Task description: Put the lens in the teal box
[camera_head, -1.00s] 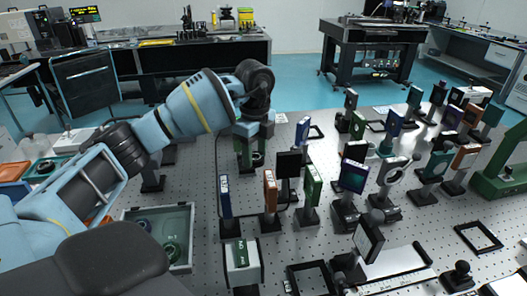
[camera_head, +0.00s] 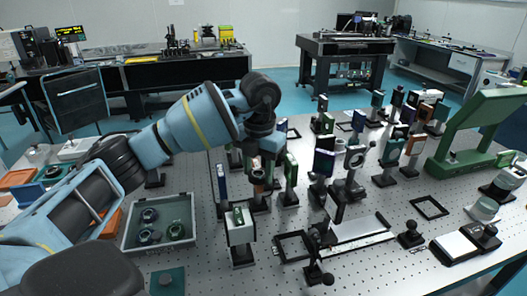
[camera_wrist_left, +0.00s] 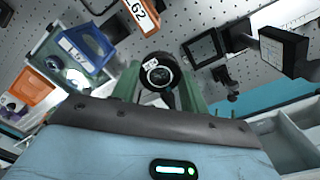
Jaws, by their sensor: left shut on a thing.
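The lens (camera_wrist_left: 158,73) is a round glass in a black ring with a small white label. My left gripper (camera_wrist_left: 157,88) is shut on it, with a green finger on each side. In the head view this gripper (camera_head: 262,158) hangs above the table among the upright mounts; its fingertips and the lens are hard to make out there. The teal box (camera_head: 190,240) is a shallow open tray left of the gripper and closer to me, with several dark ringed optics inside. My right gripper is in neither current view.
A black frame (camera_head: 293,246) lies at the front. An orange bin (camera_wrist_left: 28,86) shows in the wrist view.

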